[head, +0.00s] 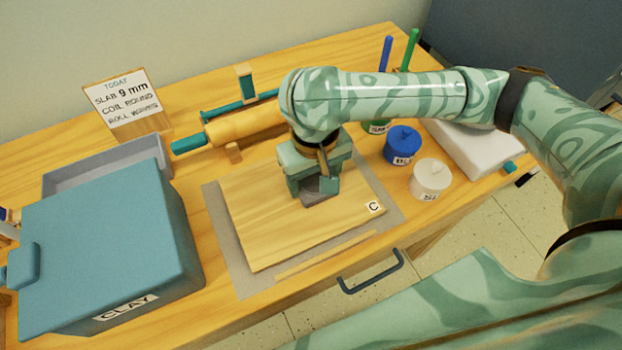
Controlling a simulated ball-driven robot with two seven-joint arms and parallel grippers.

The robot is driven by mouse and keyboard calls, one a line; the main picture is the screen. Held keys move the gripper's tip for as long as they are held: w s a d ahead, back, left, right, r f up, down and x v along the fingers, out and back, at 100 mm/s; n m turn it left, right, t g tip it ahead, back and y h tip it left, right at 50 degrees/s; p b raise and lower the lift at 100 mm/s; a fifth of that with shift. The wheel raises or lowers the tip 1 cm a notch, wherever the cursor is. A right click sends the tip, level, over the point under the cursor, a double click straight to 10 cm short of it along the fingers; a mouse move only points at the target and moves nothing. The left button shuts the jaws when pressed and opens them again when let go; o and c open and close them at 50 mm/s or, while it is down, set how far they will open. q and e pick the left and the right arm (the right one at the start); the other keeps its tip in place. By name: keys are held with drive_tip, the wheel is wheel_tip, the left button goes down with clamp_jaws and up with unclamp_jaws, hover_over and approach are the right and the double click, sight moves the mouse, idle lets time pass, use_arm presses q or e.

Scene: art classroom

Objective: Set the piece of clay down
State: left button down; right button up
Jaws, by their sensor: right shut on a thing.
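My right gripper (318,190) is over the right half of the wooden board marked C (270,225). It is shut on a grey-brown piece of clay (314,197), which shows low between the fingers. The clay is at or just above the board; I cannot tell whether it touches. The upper part of the clay is hidden by the gripper. My left gripper is not in view.
A blue box labelled CLAY (100,250) stands at the left. A rolling pin (245,125) lies behind the board. A blue jar (402,146) and a white jar (430,179) stand right of it. A thin wooden strip (325,256) lies in front. The board's left half is clear.

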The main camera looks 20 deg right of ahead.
sight(314, 182)
drive_tip(key=shift+w+f, duration=0.1)
drive_tip(key=shift+f, duration=0.1)
use_arm(q)
drive_tip(key=shift+p, duration=0.3)
use_arm(e)
drive_tip(key=o, duration=1.1)
drive_tip(key=shift+c, duration=0.2)
use_arm(q)
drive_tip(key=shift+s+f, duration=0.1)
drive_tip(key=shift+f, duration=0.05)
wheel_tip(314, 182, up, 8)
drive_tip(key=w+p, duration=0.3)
drive_tip(key=p, duration=0.5)
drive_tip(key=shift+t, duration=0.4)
use_arm(e)
wheel_tip(314, 182, up, 12)
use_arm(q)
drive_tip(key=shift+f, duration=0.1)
